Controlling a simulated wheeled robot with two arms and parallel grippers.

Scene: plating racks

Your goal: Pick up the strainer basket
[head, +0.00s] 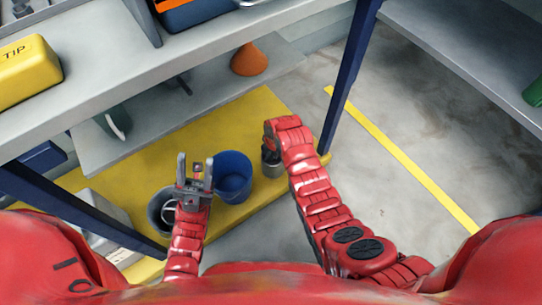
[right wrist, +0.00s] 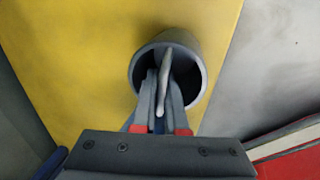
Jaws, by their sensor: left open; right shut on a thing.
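The strainer basket, a small dark grey round cup (head: 271,168), stands at the right end of the yellow lower shelf. In the right wrist view its rim (right wrist: 199,62) surrounds a thin pale upright bar (right wrist: 165,75). My right gripper (right wrist: 164,100) reaches down into the mouth and is shut on that bar. In the head view my right wrist hides most of the basket and the right fingertips. My left gripper (head: 195,168) is open and empty, fingers up in the picture, above the shelf between a grey bucket and a blue bucket.
The blue bucket (head: 233,168) stands just left of the basket. The grey bucket (head: 156,209) is partly behind my left arm. An orange cone (head: 248,61) sits on the middle shelf. A dark blue post (head: 345,85) rises right of my right arm. Open floor lies to the right.

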